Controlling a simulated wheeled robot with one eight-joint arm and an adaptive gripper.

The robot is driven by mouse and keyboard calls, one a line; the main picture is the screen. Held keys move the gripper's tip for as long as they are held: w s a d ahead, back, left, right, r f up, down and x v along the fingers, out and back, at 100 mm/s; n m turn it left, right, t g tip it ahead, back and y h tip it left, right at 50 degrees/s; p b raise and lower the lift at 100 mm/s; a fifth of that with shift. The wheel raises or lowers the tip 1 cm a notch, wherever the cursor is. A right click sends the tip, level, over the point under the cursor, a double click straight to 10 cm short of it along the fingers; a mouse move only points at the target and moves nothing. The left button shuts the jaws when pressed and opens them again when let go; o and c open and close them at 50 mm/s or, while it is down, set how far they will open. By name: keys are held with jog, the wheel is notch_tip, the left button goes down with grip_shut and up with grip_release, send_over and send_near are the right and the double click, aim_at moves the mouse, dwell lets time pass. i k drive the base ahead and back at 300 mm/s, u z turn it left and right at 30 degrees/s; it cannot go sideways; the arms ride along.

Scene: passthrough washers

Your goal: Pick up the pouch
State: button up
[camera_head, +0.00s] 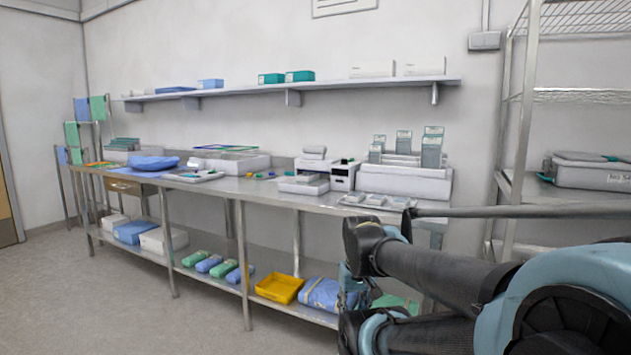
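Several flat grey-teal packages that look like pouches stand upright in a white rack (405,184) at the right of the steel bench; the tallest pouch (432,150) is at its right end. More flat pouches (375,199) lie at the bench's front edge before the rack. I cannot tell which one the task means. My dark and teal arm (440,270) is folded at the lower right, in front of the bench's right end. My gripper's fingers cannot be made out, and nothing held is visible.
The steel bench (270,193) also carries a blue wrapped bundle (153,163) and small machines. Its lower shelf holds a yellow tray (279,288) and several green and blue packs. A wire rack (520,140) stands at right. The floor at left is clear.

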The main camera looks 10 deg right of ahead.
aim_at(306, 176)
jog(key=i, duration=0.85)
jog(key=u, duration=0.05)
